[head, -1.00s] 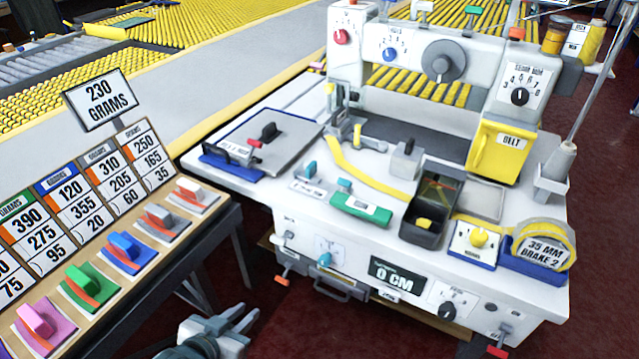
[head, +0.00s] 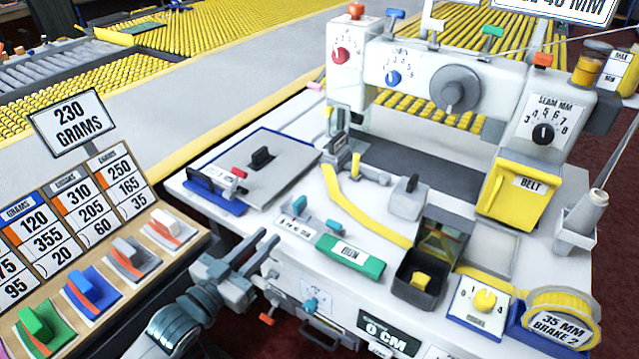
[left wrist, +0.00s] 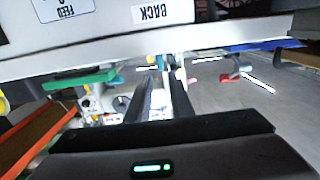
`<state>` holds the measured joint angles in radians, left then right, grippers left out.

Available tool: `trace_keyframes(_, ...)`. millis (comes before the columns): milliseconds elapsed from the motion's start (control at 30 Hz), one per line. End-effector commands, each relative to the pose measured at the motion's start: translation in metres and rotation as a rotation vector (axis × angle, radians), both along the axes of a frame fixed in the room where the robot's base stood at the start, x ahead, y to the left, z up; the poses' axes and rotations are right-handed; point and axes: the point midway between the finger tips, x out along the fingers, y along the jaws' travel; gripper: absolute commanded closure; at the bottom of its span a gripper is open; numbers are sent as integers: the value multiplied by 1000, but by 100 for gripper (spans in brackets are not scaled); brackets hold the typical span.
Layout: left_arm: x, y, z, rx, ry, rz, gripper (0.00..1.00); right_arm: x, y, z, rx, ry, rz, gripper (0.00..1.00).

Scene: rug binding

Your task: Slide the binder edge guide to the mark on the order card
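My left gripper (head: 268,240) is beside the front left edge of the white binding machine's table (head: 240,218). Its fingers are apart and empty; in the left wrist view they (left wrist: 158,98) also show apart. No part is clearly labelled as the edge guide. Small teal knobs (head: 300,205) stand near a white label on the tabletop, beside a curved yellow strip (head: 360,205). A sign at the top right (head: 560,8) is cut off, with "40 MM" partly readable; I cannot tell if it is the order card. My right gripper is out of view.
A sloped board (head: 100,290) with colored handles and a "230 GRAMS" sign (head: 72,122) is at the left. A green labelled block (head: 350,255), a dark bin (head: 425,275) and a tape roll (head: 562,318) are on the tabletop. A clipboard-like plate (head: 265,165) lies at the back left.

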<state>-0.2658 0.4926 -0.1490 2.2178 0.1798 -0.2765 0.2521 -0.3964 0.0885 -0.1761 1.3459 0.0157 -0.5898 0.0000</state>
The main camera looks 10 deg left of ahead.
Motion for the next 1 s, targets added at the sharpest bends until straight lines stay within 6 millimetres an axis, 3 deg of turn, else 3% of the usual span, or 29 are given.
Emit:
trace_keyframes(633,7,-1,4,-5,-14,-4,80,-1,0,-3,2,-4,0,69)
trace_keyframes(1000,45,-15,5,-5,-15,-4,80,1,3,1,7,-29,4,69)
